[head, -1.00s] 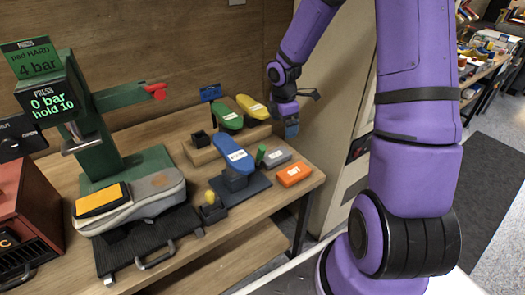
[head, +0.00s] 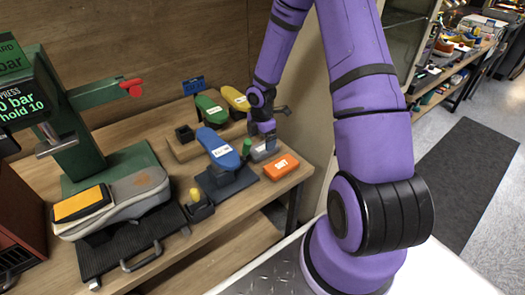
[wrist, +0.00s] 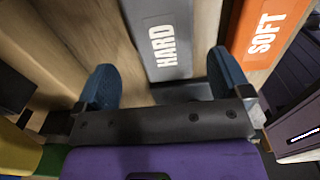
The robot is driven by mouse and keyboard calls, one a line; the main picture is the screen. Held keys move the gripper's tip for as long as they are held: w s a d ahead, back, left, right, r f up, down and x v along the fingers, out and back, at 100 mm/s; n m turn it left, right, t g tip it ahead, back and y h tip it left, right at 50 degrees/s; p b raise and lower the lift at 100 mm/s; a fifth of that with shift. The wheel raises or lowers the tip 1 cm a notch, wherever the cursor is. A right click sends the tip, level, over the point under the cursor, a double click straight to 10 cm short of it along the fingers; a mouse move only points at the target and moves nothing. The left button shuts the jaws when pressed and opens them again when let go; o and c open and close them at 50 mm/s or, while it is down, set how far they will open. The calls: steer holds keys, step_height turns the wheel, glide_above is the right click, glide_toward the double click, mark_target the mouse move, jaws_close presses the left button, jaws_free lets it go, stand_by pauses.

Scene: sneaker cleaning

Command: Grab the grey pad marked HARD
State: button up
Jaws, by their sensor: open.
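The grey pad marked HARD (wrist: 165,42) lies on the bench, and its label reads clearly in the wrist view. In the head view the grey pad (head: 262,151) is partly hidden by my gripper (head: 264,137). In the wrist view my gripper (wrist: 160,88) is open, with its two blue fingers apart and nothing between them. The near end of the grey pad is just beyond the fingertips, between their lines. The orange pad marked SOFT (wrist: 262,35) lies to the right of the grey pad.
In the head view the orange pad (head: 281,167) sits near the bench edge. A blue last (head: 217,148) on a dark stand and a green cylinder (head: 246,147) are close left of my gripper. A green press (head: 85,130) and a grey shoe (head: 130,193) stand farther left.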

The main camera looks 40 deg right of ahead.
mark_target(263, 148)
steer(key=f, duration=0.4)
steer(key=shift+s+d+f, duration=0.1)
steer(key=shift+s, duration=0.15)
steer(key=c, duration=1.1)
